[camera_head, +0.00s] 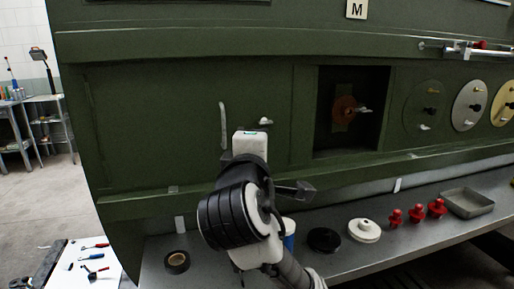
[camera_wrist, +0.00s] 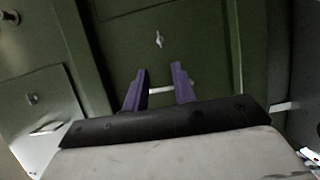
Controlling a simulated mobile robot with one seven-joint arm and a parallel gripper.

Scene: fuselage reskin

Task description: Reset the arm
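My gripper (camera_head: 300,190) stands in front of the dark green fuselage wall (camera_head: 165,120), above the grey shelf, at the end of my bent black-and-white arm. In the wrist view my gripper (camera_wrist: 160,72) shows two purple fingers spread apart with nothing held between them. A pale strip (camera_wrist: 160,90) on the green surface shows beyond the gap. A small white handle (camera_wrist: 158,40) is on the green wall ahead of the fingertips. The arm hides part of the wall and shelf in the head view.
The shelf (camera_head: 350,262) carries a black tape roll (camera_head: 177,262), a black disc (camera_head: 323,240), a white disc (camera_head: 364,230), red knobbed pieces (camera_head: 416,214) and a grey tray (camera_head: 467,203). A square opening (camera_head: 335,90) and round plates (camera_head: 424,105) are to the right.

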